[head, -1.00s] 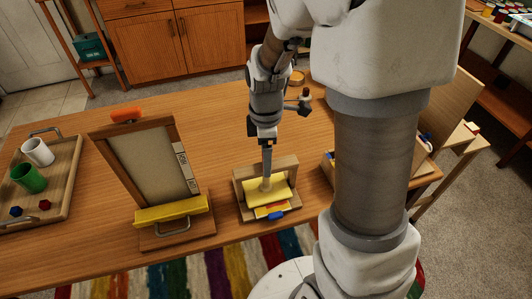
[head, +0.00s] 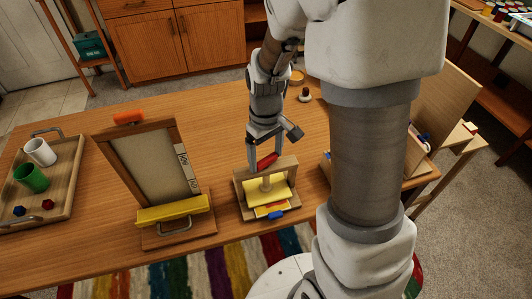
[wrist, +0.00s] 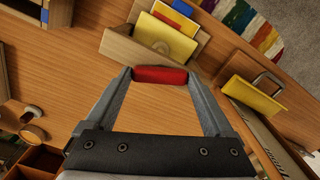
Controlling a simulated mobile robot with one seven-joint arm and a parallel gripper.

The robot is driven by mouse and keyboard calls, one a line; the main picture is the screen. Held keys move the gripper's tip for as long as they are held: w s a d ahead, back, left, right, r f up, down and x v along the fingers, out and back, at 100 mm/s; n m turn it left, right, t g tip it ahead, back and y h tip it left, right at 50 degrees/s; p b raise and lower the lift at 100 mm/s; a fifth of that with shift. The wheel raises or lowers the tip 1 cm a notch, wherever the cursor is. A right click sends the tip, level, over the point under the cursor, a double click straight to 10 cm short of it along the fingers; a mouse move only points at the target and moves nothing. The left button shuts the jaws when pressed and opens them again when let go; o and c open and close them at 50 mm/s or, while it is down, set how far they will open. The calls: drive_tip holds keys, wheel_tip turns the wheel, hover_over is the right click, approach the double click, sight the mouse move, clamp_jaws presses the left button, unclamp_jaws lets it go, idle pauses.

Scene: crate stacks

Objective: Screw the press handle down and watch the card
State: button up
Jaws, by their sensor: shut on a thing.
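The press (head: 240,186) is a small wooden frame near the table's front edge, with a yellow plate (head: 283,188) inside it. Its red handle (head: 267,161) sits at the top. My gripper (head: 267,164) points down from above and is shut on the red handle, one finger at each end. The wrist view shows the red handle (wrist: 160,75) between both fingertips. A card (head: 270,209) with yellow and red shows at the press's front, by a blue piece (head: 277,215). How far the card lies under the plate cannot be told.
A framed board (head: 150,165) with a yellow ledge (head: 172,209) stands close left of the press. A wooden tray (head: 68,175) with a white mug (head: 40,152) and green mug (head: 31,178) is further left. A small knobbed object (head: 305,95) stands behind.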

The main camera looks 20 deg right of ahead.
sight(266, 159)
drive_tip(key=m+p, duration=0.1)
drive_tip(key=m, duration=0.3)
drive_tip(key=shift+r+m, duration=0.1)
drive_tip(key=shift+m, duration=0.2)
drive_tip(key=m+p, duration=0.1)
drive_tip(key=m, duration=0.2)
drive_tip(key=shift+m, duration=0.4)
drive_tip(key=m+p, duration=0.1)
drive_tip(key=m, duration=0.3)
drive_tip(key=shift+p, duration=0.3)
drive_tip(key=shift+m+p, duration=0.6)
drive_tip(key=shift+m, duration=0.9)
drive_tip(key=shift+w, duration=0.1)
drive_tip(key=o, duration=1.1)
wheel_tip(266, 159, up, 17)
drive_tip(key=p, duration=0.2)
drive_tip(key=shift+r+p, duration=0.2)
drive_tip(key=shift+p, duration=0.2)
